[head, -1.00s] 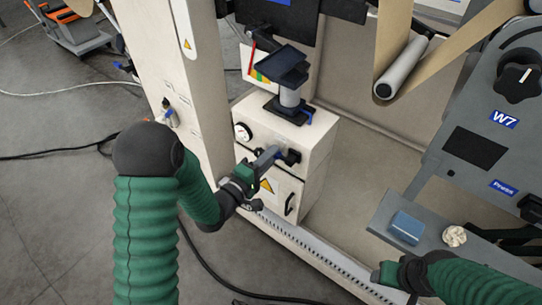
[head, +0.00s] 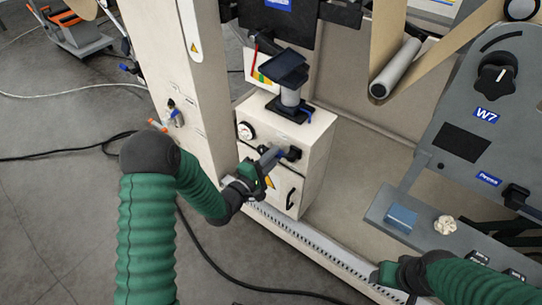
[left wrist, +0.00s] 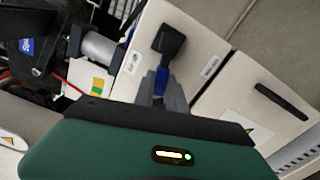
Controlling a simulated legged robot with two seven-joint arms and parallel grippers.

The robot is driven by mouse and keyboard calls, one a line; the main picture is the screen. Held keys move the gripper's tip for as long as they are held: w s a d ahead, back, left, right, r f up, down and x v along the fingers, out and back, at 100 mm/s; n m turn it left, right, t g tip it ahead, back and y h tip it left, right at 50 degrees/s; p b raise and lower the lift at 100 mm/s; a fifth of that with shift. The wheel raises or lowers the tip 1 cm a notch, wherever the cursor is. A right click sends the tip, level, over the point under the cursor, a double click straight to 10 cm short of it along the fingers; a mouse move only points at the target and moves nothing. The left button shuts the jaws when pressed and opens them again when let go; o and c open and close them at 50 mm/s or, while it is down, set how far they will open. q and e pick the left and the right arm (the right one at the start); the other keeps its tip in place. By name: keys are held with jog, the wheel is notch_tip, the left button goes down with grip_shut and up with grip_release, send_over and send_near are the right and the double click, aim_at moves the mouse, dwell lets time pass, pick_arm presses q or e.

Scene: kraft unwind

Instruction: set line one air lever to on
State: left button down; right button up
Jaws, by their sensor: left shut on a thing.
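The air lever (head: 293,154) has a black end and a blue part, and sits on the front of a cream cabinet (head: 318,150). In the left wrist view the lever's black end (left wrist: 169,40) and blue shaft (left wrist: 161,80) point up the picture. My left gripper (head: 272,157) is shut on the lever, its grey fingers (left wrist: 165,95) around the blue shaft. No line number is readable. My right gripper (head: 388,274) is low at the right, and its fingers are not clear.
A grey shelf (head: 440,251) at the right holds a blue block (head: 401,217) and a crumpled pale piece (head: 445,225). A dark cable lies on the floor.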

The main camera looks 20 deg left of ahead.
pick_arm(q)
jog(key=shift+s+d+f+n+p, duration=0.15)
jog(key=shift+f+n+p, duration=0.3)
jog(key=shift+n+p, duration=0.4)
jog(key=shift+s+d+f+n+p, duration=0.25)
jog(key=shift+d+f+n+p, duration=0.4)
jog(key=shift+n, duration=1.55)
jog(key=shift+s+d+f+n+p, duration=0.45)
jog(key=shift+d+n, duration=0.45)
jog(key=shift+n, duration=1.35)
jog(key=shift+s+d+f+n+p, duration=0.1)
jog(key=shift+d+f+n+p, duration=0.45)
jog(key=shift+n, duration=1.65)
jog(key=shift+d+f, duration=0.1)
jog(key=shift+d, duration=0.15)
jog(key=c, duration=1.4)
grip_release()
jog(key=shift+o, duration=0.2)
jog(key=shift+a, duration=0.1)
